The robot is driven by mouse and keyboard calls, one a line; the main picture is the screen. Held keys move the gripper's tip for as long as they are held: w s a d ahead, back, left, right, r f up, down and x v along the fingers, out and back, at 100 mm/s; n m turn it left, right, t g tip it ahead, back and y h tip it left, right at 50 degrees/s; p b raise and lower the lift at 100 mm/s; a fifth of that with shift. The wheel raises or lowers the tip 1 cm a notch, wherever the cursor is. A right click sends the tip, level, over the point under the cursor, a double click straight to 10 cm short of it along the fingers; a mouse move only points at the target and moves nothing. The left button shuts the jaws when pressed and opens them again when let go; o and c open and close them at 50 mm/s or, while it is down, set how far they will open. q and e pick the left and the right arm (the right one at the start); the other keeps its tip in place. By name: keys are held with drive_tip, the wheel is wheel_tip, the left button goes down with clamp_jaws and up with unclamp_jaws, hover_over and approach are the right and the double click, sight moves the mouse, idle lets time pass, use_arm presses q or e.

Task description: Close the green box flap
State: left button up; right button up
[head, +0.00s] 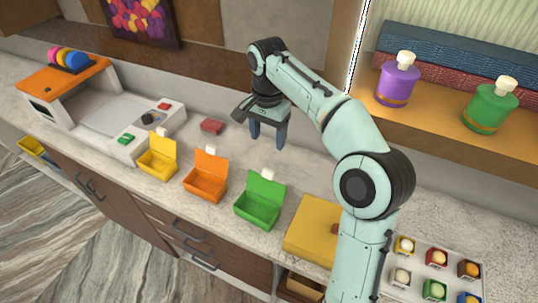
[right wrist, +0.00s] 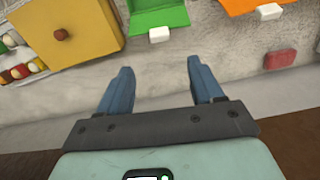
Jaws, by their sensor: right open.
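The green box (head: 258,207) stands on the counter with its flap (head: 266,188) raised at the back and a white tab (head: 267,174) at the flap's top. In the right wrist view the green flap (right wrist: 158,17) and its white tab (right wrist: 159,35) show at the top edge, beyond the fingers. My right gripper (head: 269,140) is open and empty, above the counter behind the green box, apart from it. Its blue fingers also show in the right wrist view (right wrist: 160,80). My left gripper is not in view.
An orange box (head: 205,184) and a yellow box (head: 158,163), both with raised flaps, stand left of the green one. A yellow lidded box (head: 311,224) stands to its right. A red block (head: 212,126) lies behind the orange box. Bottles stand on the shelf.

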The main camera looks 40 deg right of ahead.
sight(268, 170)
drive_tip(key=f+b, duration=0.2)
drive_tip(key=f, duration=1)
drive_tip(key=shift+s, duration=0.2)
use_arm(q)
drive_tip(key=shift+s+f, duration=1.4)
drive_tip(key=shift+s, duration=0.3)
use_arm(e)
drive_tip(key=shift+w+f, duration=0.15)
drive_tip(key=shift+f, duration=0.5)
